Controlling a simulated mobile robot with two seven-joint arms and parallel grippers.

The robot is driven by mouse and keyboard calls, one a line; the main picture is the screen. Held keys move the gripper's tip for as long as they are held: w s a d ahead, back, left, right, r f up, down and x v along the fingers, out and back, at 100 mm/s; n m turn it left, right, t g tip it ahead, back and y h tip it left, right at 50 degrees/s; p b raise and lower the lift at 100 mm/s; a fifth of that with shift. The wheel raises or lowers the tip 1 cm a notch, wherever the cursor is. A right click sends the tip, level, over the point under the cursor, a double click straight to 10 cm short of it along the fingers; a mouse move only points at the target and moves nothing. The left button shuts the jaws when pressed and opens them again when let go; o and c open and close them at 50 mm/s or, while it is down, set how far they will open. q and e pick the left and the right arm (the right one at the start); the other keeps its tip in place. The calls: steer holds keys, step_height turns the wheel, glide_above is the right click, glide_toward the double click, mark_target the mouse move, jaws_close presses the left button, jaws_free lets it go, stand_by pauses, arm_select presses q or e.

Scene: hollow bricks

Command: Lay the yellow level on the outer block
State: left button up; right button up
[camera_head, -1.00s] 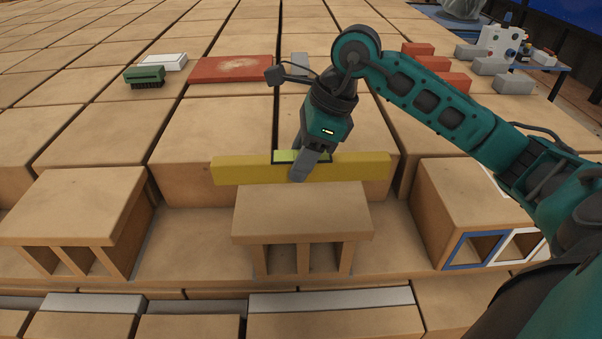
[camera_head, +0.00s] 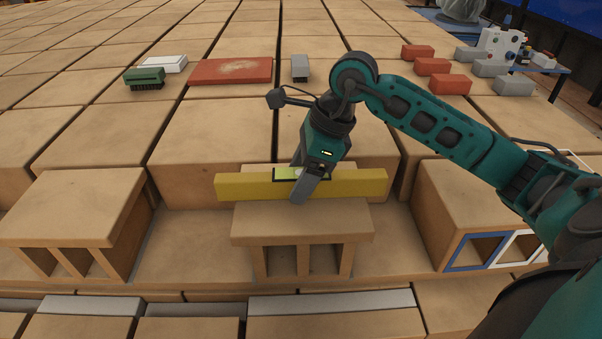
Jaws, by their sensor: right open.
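The yellow level (camera_head: 245,187) lies left to right across the back part of the top of the middle hollow block (camera_head: 300,222). It seems to rest there, and its ends reach past the block's sides. Its green-yellow vial window (camera_head: 287,174) shows near the middle. My right gripper (camera_head: 303,187) is over the level's middle, open, with one grey finger in front of the level. The other finger is mostly hidden. My left gripper is out of view.
Another hollow block stands at the left (camera_head: 75,205), and one with blue and white framed openings at the right (camera_head: 470,205). Behind are a green brush (camera_head: 145,77), a red slab (camera_head: 230,70) and a small grey block (camera_head: 300,68). Red bricks (camera_head: 433,66) lie further right.

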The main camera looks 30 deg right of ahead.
steer(key=shift+r, duration=0.2)
arm_select(q)
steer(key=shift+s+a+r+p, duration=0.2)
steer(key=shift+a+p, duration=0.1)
steer(key=shift+p, duration=0.3)
arm_select(e)
steer(key=v, duration=1.2)
steer(key=shift+f, duration=0.1)
